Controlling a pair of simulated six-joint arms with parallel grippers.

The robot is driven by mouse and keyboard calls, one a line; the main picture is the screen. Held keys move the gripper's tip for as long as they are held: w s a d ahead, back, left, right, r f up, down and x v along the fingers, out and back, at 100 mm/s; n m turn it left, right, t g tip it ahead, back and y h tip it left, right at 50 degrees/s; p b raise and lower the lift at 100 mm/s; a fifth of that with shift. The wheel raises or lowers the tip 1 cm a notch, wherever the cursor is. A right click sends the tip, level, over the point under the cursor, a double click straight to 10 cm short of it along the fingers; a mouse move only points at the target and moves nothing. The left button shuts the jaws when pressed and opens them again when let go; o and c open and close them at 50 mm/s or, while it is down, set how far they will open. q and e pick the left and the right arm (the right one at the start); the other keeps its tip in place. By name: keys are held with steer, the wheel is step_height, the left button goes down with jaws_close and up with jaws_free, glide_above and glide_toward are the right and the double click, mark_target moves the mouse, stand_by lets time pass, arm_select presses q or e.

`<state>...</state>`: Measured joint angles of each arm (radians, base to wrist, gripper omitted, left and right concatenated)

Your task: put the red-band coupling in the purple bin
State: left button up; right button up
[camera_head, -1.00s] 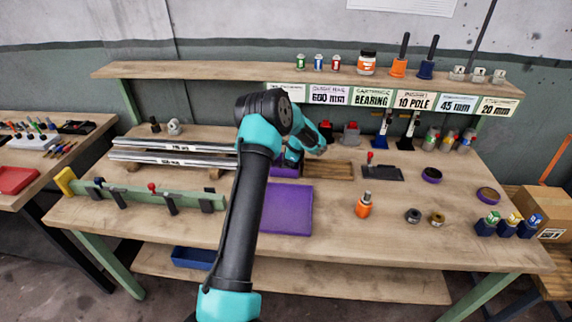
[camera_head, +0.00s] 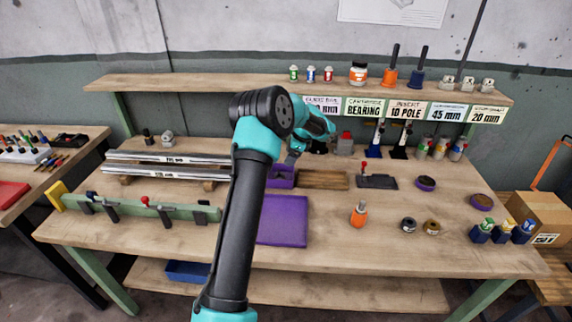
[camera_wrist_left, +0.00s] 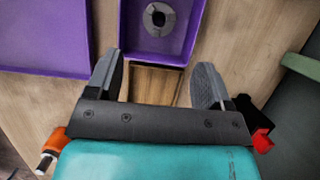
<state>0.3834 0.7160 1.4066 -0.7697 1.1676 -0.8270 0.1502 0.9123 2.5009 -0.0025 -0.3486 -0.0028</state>
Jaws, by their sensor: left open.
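The purple bin (camera_head: 281,183) stands on the bench beside a wooden tray. In the left wrist view the bin (camera_wrist_left: 118,40) holds a grey ring-shaped piece (camera_wrist_left: 159,20) with a dark centre, apart from my fingers. This may be the coupling, but I see no red band on it. A small white item with a red band (camera_head: 328,74) stands on the shelf. My left gripper (camera_head: 292,157) is open and empty, above the bench near the bin. In the wrist view its fingers (camera_wrist_left: 158,68) are spread over the wooden tray.
A purple mat (camera_head: 283,220) lies in front of the bin, and the wooden tray (camera_head: 322,180) to its right. An orange bottle (camera_head: 359,214), a grey ring (camera_head: 409,225) and a brass ring (camera_head: 432,227) stand farther right. Metal rails (camera_head: 170,165) lie at left.

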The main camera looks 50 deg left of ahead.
arm_select(q)
steer(key=shift+w+d+r, duration=0.15)
steer(key=shift+d+r, duration=0.05)
steer(key=shift+r, duration=0.4)
steer(key=shift+o, duration=0.4)
